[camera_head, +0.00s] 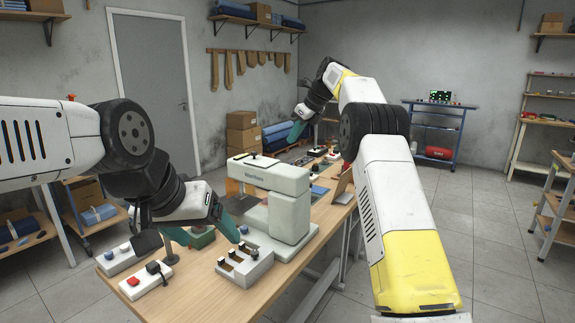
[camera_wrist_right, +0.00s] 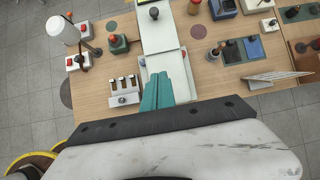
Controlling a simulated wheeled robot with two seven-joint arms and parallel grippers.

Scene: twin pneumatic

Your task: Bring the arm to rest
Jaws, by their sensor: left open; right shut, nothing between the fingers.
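My left arm comes in from the left, and its gripper (camera_head: 203,232) hangs over the near part of the workbench with its teal fingers spread apart. No object shows between them. One finger is close to the white slotted block (camera_head: 243,268) beside the white machine (camera_head: 290,205). I cannot tell whether they touch. My right arm is raised and bent over the right side of the bench. Its gripper (camera_head: 297,131) is in the air beyond the machine, pointing down. In the right wrist view its teal fingers (camera_wrist_right: 157,88) are together and empty, seen above the bench.
The wooden workbench (camera_head: 200,295) carries control boxes (camera_head: 146,281) at its near end and several small devices farther back. A tilted panel (camera_head: 343,186) stands at its right edge. Shelves and boxes line the walls. The floor (camera_head: 500,250) at right is clear.

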